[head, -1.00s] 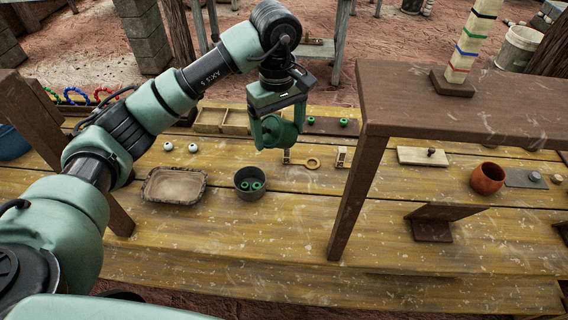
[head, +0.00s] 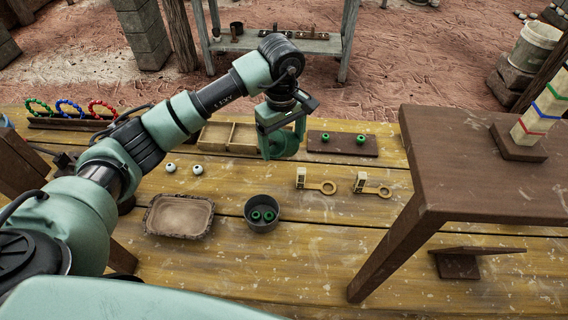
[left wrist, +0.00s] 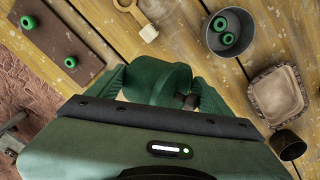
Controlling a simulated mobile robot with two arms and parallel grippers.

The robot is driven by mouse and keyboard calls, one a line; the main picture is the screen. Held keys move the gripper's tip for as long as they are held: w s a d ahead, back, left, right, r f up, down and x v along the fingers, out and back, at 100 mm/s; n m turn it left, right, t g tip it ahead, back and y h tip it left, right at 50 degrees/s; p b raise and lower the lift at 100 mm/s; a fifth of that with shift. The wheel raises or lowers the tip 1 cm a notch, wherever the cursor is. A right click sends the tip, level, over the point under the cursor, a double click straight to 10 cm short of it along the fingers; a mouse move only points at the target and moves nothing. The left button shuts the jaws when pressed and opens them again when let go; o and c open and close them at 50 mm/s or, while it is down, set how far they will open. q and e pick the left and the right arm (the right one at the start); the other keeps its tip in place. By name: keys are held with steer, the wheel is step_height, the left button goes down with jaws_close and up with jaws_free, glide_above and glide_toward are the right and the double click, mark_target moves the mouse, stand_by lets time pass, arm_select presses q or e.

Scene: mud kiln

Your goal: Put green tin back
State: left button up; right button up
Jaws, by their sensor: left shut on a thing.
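My left gripper (head: 282,150) is shut on a green tin (head: 287,143) and holds it above the yellow wooden table. In the left wrist view the green tin (left wrist: 158,82) sits between the two green fingers (left wrist: 158,92). In the head view the gripper and arm hide part of the tin. It hangs in front of the right end of a divided wooden tray (head: 230,151) and left of a dark brown board (head: 370,150) bearing two green rings. My right gripper is not in view.
A grey pot (head: 262,225) with green rings inside stands nearer me, beside a shallow rough-rimmed tray (head: 150,222). Two pale wooden pieces with rings (head: 329,188) lie right of the gripper. A raised brown shelf (head: 480,170) blocks the right side. Two white balls lie left.

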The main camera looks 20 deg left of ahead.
arm_select(q)
step_height(320, 180, down, 5)
steer(key=shift+w+a+f+p, duration=0.1)
steer(key=shift+w+f+p, duration=0.1)
steer(key=shift+p, duration=0.2)
steer(key=shift+s+f, duration=0.1)
steer(key=shift+f, duration=0.35)
step_height(320, 180, down, 4)
steer(key=shift+r+p, duration=0.25)
steer(key=shift+p, duration=0.25)
steer(key=shift+f, duration=0.3)
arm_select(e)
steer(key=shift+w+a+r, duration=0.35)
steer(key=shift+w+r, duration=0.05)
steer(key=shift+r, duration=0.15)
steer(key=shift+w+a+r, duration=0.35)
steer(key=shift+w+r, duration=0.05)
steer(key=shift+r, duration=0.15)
arm_select(q)
steer(key=shift+f+b, duration=0.15)
steer(key=shift+b, duration=0.15)
steer(key=o, duration=1.3)
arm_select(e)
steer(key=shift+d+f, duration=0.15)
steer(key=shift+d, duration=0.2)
